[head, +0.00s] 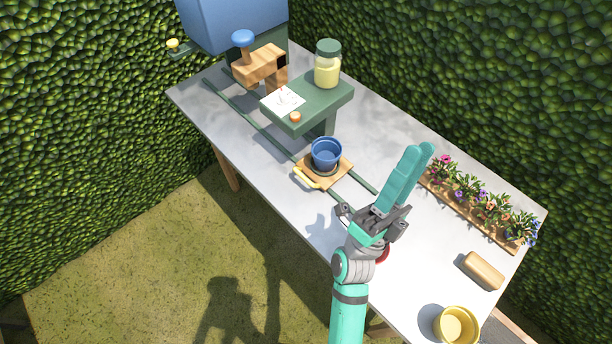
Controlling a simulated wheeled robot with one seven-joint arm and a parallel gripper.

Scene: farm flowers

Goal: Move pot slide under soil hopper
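The pot slide (342,172) is a small wooden board with a yellow handle (306,179) on its front left side. It sits on dark green rails (250,118) near the middle of the table. A blue pot (326,152) stands upright on it. The soil hopper (228,18) is the large blue box at the far left end, partly cut off by the frame's top. The slide is well apart from it. My gripper (420,150) is to the right of the slide, its teal fingers pointing up and away. The fingers look together and empty.
A green stand (335,97) with a jar (327,65) rises beside the rails. A wooden block with a blue knob (243,37) stands nearer the hopper. A flower tray (465,208), a tan block (483,271) and a yellow pot (456,325) occupy the right end.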

